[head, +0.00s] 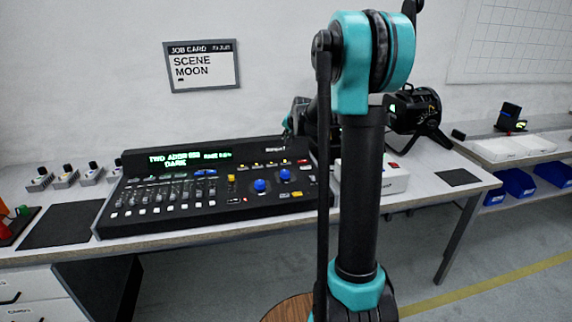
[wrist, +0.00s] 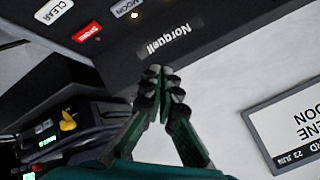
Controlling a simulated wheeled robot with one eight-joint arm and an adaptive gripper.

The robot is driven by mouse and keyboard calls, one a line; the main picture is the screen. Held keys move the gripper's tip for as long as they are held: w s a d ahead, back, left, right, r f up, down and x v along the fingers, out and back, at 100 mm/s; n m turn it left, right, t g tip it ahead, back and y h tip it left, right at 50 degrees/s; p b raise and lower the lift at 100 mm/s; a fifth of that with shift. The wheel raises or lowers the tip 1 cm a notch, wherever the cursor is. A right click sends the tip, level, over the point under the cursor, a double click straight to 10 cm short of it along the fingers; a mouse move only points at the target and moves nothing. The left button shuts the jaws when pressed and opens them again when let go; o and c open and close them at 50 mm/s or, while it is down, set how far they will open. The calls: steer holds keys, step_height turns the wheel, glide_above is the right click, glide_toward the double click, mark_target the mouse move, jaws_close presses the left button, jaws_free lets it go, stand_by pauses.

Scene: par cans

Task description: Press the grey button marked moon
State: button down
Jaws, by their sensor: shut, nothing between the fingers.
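The grey button marked MOON (wrist: 125,7) is at the top edge of the wrist view, partly cut off, with a small lit lamp (wrist: 134,15) beside it. A red button (wrist: 87,32) and a white CLEAR button (wrist: 53,11) are to its left. My gripper (wrist: 161,75) is shut and empty, its tips below the Norquell label (wrist: 175,38) in the picture and apart from the MOON button. In the head view the black console (head: 225,206) is on the bench; my arm hides part of its right side, and the MOON button cannot be made out there.
A job card (head: 202,65) reading SCENE MOON hangs on the wall; it also shows in the wrist view (wrist: 290,125). A white box (head: 393,178) and a black lamp (head: 413,108) are right of the console. Small switch units (head: 66,175) stand left of it.

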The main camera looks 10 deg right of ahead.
mark_target(287, 163)
steer(key=shift+f, duration=0.1)
steer(key=shift+f, duration=4.3)
steer(key=shift+f, duration=0.15)
steer(key=shift+f, duration=0.25)
steer(key=shift+f, duration=0.35)
steer(key=shift+r, duration=0.75)
steer(key=shift+r, duration=0.1)
steer(key=shift+r, duration=2.45)
